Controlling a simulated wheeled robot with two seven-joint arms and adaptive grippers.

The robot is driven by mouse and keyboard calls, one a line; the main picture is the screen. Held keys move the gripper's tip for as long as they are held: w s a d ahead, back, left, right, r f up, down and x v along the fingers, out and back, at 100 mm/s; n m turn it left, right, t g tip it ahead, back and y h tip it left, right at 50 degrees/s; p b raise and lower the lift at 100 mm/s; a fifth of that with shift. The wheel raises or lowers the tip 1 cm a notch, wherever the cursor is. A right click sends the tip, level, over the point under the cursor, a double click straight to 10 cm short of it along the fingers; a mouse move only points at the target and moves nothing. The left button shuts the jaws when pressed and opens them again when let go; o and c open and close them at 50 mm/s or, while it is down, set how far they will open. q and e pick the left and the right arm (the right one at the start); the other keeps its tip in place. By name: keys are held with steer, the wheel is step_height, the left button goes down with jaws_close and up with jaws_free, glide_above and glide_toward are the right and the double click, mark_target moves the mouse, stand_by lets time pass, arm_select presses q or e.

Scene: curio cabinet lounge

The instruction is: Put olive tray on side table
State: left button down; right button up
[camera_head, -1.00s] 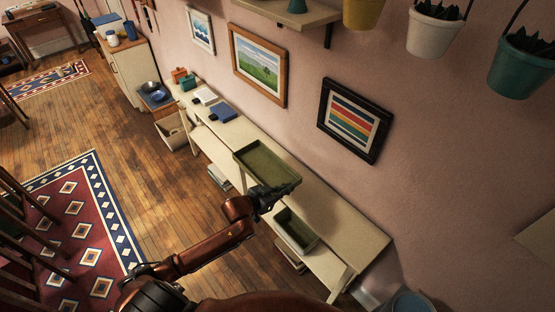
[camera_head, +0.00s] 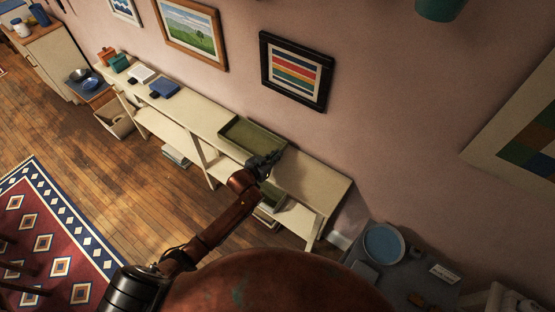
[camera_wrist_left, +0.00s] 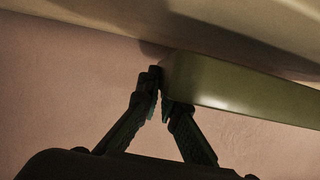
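The olive tray (camera_head: 249,139) is a shallow rectangular tray over the long cream console table (camera_head: 190,113) by the wall. My left gripper (camera_head: 268,163) is at its near right corner. In the left wrist view, the fingers (camera_wrist_left: 162,97) close at the corner of the olive tray (camera_wrist_left: 240,92), which appears pinched between them. A shadow falls on the cream top beside the tray; I cannot tell how large the gap beneath is. A dark grey low table (camera_head: 415,290) stands at the lower right, partly hidden by my body. My right gripper is out of view.
The dark table bears a blue round dish (camera_head: 384,243) and a small sign (camera_head: 444,273). A blue book (camera_head: 164,88) lies on the console's left part. Framed pictures hang above.

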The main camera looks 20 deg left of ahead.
arm_select(q)
steer(key=shift+w+d+f, duration=0.1)
steer(key=shift+f, duration=1.5)
steer(key=c, duration=2.2)
jaws_free()
steer(key=shift+f, duration=0.15)
steer(key=shift+o, duration=0.2)
steer(key=p+v, duration=0.1)
steer(key=v, duration=1.1)
